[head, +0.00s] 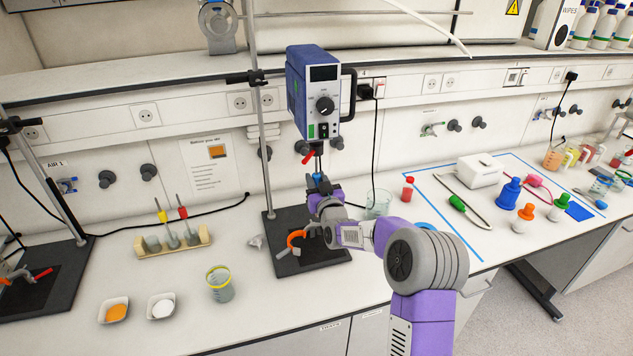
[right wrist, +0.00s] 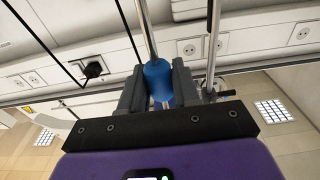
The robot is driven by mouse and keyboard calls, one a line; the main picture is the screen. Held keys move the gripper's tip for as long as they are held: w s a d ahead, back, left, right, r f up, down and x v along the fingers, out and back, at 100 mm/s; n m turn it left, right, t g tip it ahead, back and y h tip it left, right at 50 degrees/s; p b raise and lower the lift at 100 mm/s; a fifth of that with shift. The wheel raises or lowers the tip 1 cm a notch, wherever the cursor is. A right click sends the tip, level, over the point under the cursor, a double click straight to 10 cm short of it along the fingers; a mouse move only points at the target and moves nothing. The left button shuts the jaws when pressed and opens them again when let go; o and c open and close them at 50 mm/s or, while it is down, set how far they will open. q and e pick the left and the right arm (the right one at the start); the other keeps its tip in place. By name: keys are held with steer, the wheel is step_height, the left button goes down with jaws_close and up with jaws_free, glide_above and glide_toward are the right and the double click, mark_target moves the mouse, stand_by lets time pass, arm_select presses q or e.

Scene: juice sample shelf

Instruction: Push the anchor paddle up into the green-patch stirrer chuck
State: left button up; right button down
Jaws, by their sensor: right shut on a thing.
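The blue stirrer motor (head: 313,95) hangs on a tall stand rod in the head view. A green patch (head: 323,130) shows low on its front, with the dark chuck (head: 318,147) below. My right gripper (head: 320,190) is under the chuck, shut on the blue sleeve (head: 318,177) of a thin upright shaft, which I take as the anchor paddle. In the right wrist view the sleeve (right wrist: 157,82) sits between my jaws (right wrist: 157,92), and a metal shaft runs up from it. I cannot tell whether the shaft's top is inside the chuck. The paddle's lower end is hidden. My left gripper is not in view.
A black stand base (head: 290,265) with an orange curved piece (head: 297,240) lies below my gripper. A rack (head: 173,243) with yellow and red sleeved tools and a yellow-rimmed beaker (head: 219,284) stand left. A glass beaker (head: 378,203) stands close at the right.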

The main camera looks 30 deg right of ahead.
mark_target(316, 168)
steer(key=shift+b, duration=0.6)
steer(key=shift+r+p, duration=0.45)
steer(key=shift+r, duration=0.85)
stand_by(0.5)
steer(key=shift+b, duration=0.55)
steer(key=shift+r+p, duration=0.35)
steer(key=shift+r, duration=0.6)
steer(key=c, duration=0.7)
jaws_free()
steer(key=shift+c, duration=0.2)
